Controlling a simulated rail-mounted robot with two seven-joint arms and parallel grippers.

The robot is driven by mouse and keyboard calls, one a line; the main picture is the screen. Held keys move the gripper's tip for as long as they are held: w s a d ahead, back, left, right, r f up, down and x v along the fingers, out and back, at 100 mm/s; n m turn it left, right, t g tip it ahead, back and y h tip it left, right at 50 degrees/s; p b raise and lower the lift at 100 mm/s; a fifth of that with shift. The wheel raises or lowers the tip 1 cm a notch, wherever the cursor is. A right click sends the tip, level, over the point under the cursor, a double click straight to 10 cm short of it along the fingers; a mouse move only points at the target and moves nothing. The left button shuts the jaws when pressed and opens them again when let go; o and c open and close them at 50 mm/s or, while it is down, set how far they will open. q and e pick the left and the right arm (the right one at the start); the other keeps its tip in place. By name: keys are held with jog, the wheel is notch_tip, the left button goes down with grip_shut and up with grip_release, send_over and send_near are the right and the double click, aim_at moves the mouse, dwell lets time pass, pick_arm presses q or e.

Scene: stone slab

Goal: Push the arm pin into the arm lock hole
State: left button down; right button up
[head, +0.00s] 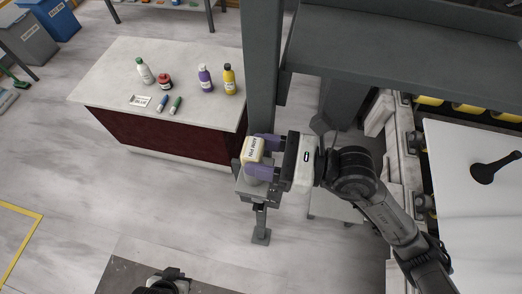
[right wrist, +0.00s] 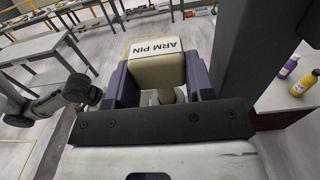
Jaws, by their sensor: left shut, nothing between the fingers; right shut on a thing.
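The arm pin (head: 252,150) has a cream block head with black lettering; in the right wrist view its label reads ARM PIN (right wrist: 157,68). My right gripper (head: 257,157) is shut on this head, with one purple finger on each side; the fingers also show in the right wrist view (right wrist: 160,85). A pale round shaft (right wrist: 180,95) shows below the head. The pin is over a grey bracket (head: 262,195) beside the dark column. The arm lock hole is hidden, so I cannot tell how deep the pin sits. My left gripper (head: 170,275) is at the bottom edge, partly cut off, shut and empty.
A dark column (head: 262,70) stands close behind the pin. A counter (head: 110,75) with several bottles stands at the upper left. A machine with a white panel (head: 465,220) is at the right. The floor to the left is open.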

jog(key=shift+f+b, duration=0.35)
jog(key=shift+f, duration=0.1)
jog(key=shift+f+b, duration=0.65)
jog(key=shift+f, duration=0.15)
jog(key=shift+f+b, duration=0.4)
jog(key=shift+f, duration=0.05)
jog(key=o, duration=1.1)
jog(key=shift+s+d, duration=0.1)
jog(key=shift+d, duration=0.45)
jog(key=b+v, duration=0.4)
jog(key=v, duration=0.8)
jog(key=shift+s+d, duration=0.2)
jog(key=shift+d, duration=0.1)
